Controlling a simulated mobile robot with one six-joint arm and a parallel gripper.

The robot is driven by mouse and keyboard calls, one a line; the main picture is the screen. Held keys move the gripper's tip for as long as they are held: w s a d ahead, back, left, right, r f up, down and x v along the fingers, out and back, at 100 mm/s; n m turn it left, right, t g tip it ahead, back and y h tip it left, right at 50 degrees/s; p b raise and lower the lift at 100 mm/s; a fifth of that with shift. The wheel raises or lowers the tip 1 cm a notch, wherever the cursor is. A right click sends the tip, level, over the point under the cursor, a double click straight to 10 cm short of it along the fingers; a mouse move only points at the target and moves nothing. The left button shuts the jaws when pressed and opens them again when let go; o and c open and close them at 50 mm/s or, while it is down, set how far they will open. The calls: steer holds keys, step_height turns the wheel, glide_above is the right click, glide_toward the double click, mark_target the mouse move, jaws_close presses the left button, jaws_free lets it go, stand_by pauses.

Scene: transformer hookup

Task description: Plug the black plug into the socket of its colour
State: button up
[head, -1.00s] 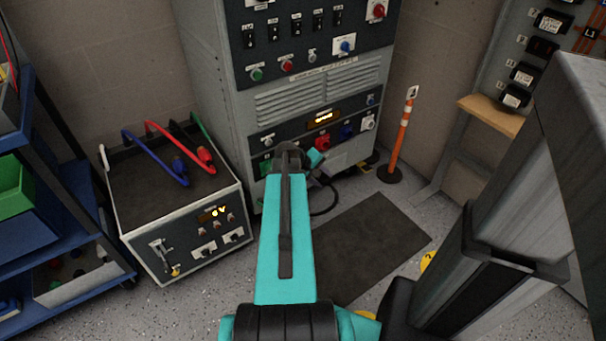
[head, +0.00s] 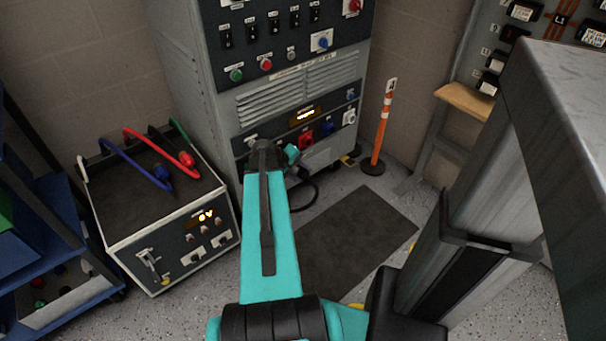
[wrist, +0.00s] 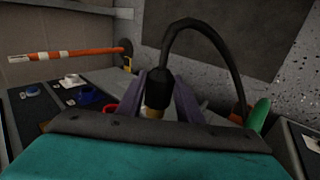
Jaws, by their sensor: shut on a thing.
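In the wrist view my gripper (wrist: 162,82) is shut on the black plug (wrist: 159,92), with a pale tan part below its dark body. A black cable arches up from the plug and bends down to the right. In the head view my wrist hides the plug, in front of the cabinet's lower socket panel. That panel shows a red socket (head: 305,141), a blue socket (head: 327,129) and a white socket (head: 348,118). The red (wrist: 84,96), blue (wrist: 88,121) and white (wrist: 72,80) sockets also show left in the wrist view. I cannot make out a black socket.
A blue shelf cart (head: 25,265) is at far left. An orange-striped post (head: 382,130) stands right. A dark mat (head: 350,240) lies on open floor.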

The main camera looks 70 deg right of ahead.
steer(key=shift+w+d+p, duration=0.25)
steer(key=shift+w+d, duration=0.45)
steer(key=shift+w, duration=0.35)
steer(key=shift+w+d+p, duration=0.2)
steer(key=shift+w+d, duration=0.5)
steer(key=shift+w, duration=0.35)
steer(key=shift+p, duration=0.35)
stand_by(0.6)
steer(key=shift+w+d+p, duration=0.15)
steer(key=shift+w+d, duration=0.3)
steer(key=shift+w, duration=0.3)
steer(key=shift+w+d+p, duration=0.15)
steer(key=shift+w+d, duration=0.3)
steer(key=shift+w, duration=0.25)
stand_by(1.3)
steer(key=o, duration=1.3)
steer(key=shift+r, duration=0.1)
steer(key=p+v, duration=0.3)
steer(key=v, duration=0.4)
stand_by(0.6)
